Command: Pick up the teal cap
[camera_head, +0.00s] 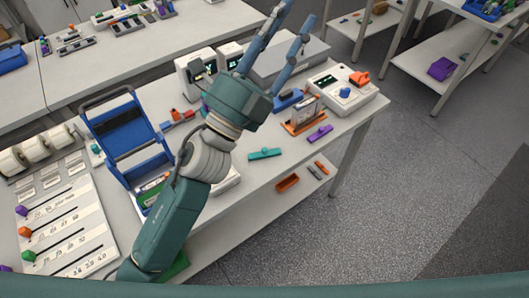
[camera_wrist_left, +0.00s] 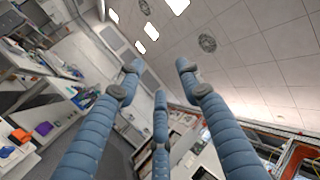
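A teal cap (camera_head: 264,154), a flat bar with a small raised knob, lies on the white workbench (camera_head: 245,180) near its front edge in the head view. My left gripper (camera_head: 296,14) is raised over the bench, with its fingers pointing up and away from the cap. The palm and wrist are left of and above the cap in the picture. In the left wrist view the gripper's three fingers (camera_wrist_left: 158,78) are spread with nothing between them, facing the ceiling. The cap cannot be made out in that view. My right gripper is not in view.
A similar purple cap (camera_head: 320,133) lies right of the teal one. Behind them are an orange holder (camera_head: 303,125) and a white device with an orange part (camera_head: 342,88). A blue rack (camera_head: 125,140) stands left of my arm. An orange tray (camera_head: 288,183) is on the lower shelf.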

